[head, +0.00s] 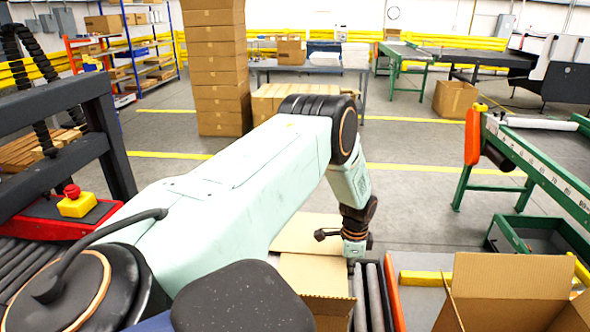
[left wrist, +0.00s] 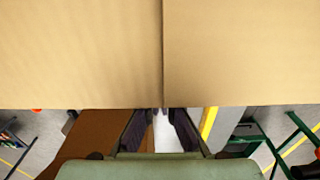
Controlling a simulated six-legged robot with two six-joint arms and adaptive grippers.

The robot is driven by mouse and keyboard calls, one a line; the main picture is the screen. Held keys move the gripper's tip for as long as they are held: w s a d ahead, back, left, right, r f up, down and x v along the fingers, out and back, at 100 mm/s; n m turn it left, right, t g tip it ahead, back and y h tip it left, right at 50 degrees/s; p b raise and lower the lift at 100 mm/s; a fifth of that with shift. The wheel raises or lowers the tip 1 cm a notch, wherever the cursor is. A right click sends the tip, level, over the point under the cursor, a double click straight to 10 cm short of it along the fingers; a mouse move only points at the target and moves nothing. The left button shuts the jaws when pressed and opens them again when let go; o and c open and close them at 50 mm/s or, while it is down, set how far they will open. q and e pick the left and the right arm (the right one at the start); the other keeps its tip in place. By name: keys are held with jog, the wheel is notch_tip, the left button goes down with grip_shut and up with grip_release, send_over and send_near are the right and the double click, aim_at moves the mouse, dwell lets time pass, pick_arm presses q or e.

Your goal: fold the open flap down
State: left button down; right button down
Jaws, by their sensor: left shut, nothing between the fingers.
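A cardboard box (head: 316,276) sits on the rollers at lower centre in the head view, partly hidden by my left arm. A tan flap (head: 305,235) shows at its far side; its exact angle is hard to tell. My left gripper (head: 354,264) points down at the box's right edge, shut and empty. In the left wrist view, two cardboard panels (left wrist: 80,55) meet at a seam and fill the upper half. The gripper's dark fingertips (left wrist: 161,112) are at the panels' near edge; contact is unclear. My right gripper is out of view.
Another open cardboard box (head: 510,290) stands at lower right. Dark conveyor rollers (head: 374,298) and an orange rail (head: 394,295) lie between the boxes. A green-framed conveyor (head: 540,170) is at right. A red-and-yellow stop button (head: 75,202) is at left.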

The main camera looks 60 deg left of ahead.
aim_at(310, 255)
pick_arm(q)
jog(key=s+a+p, duration=0.1)
jog(key=s+a, duration=0.1)
jog(key=s+a+p, duration=0.1)
jog(key=s+a, duration=0.1)
jog(key=s, duration=0.1)
jog(key=shift+a, duration=0.1)
jog(key=shift+s+a+p, duration=1.1)
jog(key=shift+s+a, duration=1.7)
jog(key=shift+s, duration=0.25)
jog(key=shift+w+d, duration=0.1)
jog(key=w+d, duration=0.1)
jog(key=w+d+b, duration=0.1)
jog(key=shift+w+d+r, duration=0.2)
jog(key=shift+w+d, duration=0.05)
jog(key=shift+w, duration=0.15)
notch_tip(310, 255, up, 6)
jog(key=p, duration=0.5)
jog(key=shift+f, duration=0.15)
notch_tip(310, 255, up, 4)
jog(key=shift+f, duration=0.2)
jog(key=shift+r, duration=0.45)
